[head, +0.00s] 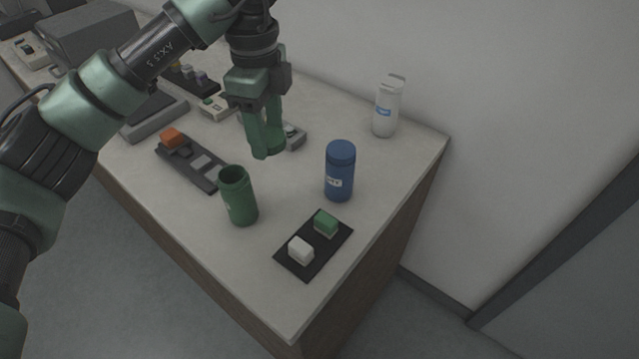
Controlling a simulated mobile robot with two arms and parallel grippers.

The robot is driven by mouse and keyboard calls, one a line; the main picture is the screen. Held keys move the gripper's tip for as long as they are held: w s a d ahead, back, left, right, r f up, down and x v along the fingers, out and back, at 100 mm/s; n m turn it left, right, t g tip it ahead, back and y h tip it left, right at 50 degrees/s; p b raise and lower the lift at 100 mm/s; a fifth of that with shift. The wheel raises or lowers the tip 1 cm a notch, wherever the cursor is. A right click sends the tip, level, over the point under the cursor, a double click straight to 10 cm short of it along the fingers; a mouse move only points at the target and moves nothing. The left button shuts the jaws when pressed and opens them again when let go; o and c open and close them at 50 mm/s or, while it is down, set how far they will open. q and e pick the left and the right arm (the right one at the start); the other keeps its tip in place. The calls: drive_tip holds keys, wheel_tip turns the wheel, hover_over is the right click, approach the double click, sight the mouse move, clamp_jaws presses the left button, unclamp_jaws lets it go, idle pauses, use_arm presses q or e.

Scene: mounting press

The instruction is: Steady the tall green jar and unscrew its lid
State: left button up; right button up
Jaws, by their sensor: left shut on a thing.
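The tall green jar (240,203) stands upright on the bench with a dark open mouth and no lid on it. My left gripper (266,148) is above the bench, behind and to the right of the jar, apart from it. It points down and is shut on the green lid, which is hard to tell apart from the green fingers. My right gripper is not in view.
A blue jar (340,172) stands right of the green jar. A black tray (305,257) with white and green blocks lies near the front edge. A long dark tray (210,182) with an orange block (173,138) lies left. A white bottle (386,108) stands near the wall.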

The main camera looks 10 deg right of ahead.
use_arm(q)
drive_tip(key=p, duration=0.1)
hover_over(279, 214)
wheel_tip(279, 214, down, 15)
drive_tip(key=shift+f, duration=0.15)
wheel_tip(279, 214, down, 4)
drive_tip(key=shift+s, duration=0.1)
drive_tip(key=shift+f, duration=0.2)
drive_tip(key=shift+f, duration=0.1)
drive_tip(key=o, duration=1.5)
drive_tip(key=shift+o, duration=0.2)
